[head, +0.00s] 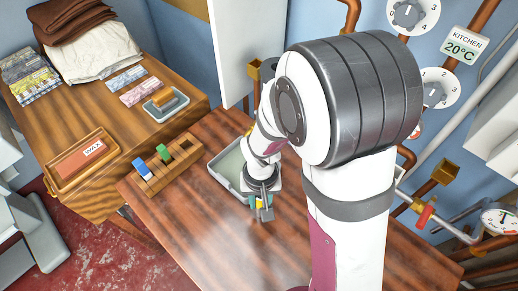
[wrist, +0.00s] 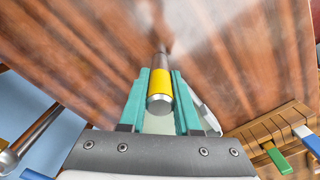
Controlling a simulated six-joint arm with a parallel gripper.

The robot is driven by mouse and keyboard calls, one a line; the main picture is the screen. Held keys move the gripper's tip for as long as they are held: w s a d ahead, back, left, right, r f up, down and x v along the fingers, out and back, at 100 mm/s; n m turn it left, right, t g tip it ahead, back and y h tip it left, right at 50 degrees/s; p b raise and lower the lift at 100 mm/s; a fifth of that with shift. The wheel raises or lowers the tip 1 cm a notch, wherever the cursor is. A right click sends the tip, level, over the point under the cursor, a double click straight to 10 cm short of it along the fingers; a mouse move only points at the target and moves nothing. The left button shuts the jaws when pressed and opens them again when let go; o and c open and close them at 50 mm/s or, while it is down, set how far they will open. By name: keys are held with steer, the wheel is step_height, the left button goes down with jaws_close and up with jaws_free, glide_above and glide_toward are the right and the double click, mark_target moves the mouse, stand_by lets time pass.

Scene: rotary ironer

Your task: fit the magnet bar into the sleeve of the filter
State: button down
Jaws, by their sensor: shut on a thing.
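My gripper (head: 261,204) is shut on the magnet bar, over the wooden table in front of the grey tray. In the wrist view the bar (wrist: 159,88) is a steel cylinder with a yellow band, between the teal fingers of my gripper (wrist: 160,92). Its round end faces the camera and its far end points away toward the table. Only a small yellow part of the bar (head: 259,204) shows in the head view. I cannot make out the filter or its sleeve in either view; my arm covers part of the table.
The grey tray (head: 222,182) lies behind my gripper, partly hidden by my arm. A slotted wooden rack (head: 182,163) with blue and green pieces stands to the left. A side table (head: 60,122) holds a wax box (head: 82,160) and cloths. Pipes and valves line the right wall.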

steer(key=c, duration=0.6)
jaws_free()
steer(key=shift+f, duration=0.1)
steer(key=r, duration=1.2)
steer(key=shift+s+d+r, duration=0.3)
steer(key=shift+s+r, duration=0.05)
steer(key=shift+r, duration=0.05)
steer(key=s+d+r+m, duration=0.1)
steer(key=s, duration=0.1)
steer(key=s+d+r+m, duration=0.1)
steer(key=s, duration=0.2)
steer(key=s+d+r+m+y, duration=0.1)
steer(key=s, duration=0.1)
steer(key=shift+s+d+r, duration=0.2)
steer(key=shift+s+d, duration=0.1)
steer(key=shift+o, duration=0.4)
steer(key=s+m, duration=0.2)
steer(key=s, duration=0.4)
steer(key=shift+d+r+m+y, duration=0.2)
steer(key=shift+d+m+y, duration=0.1)
steer(key=shift+y, duration=0.1)
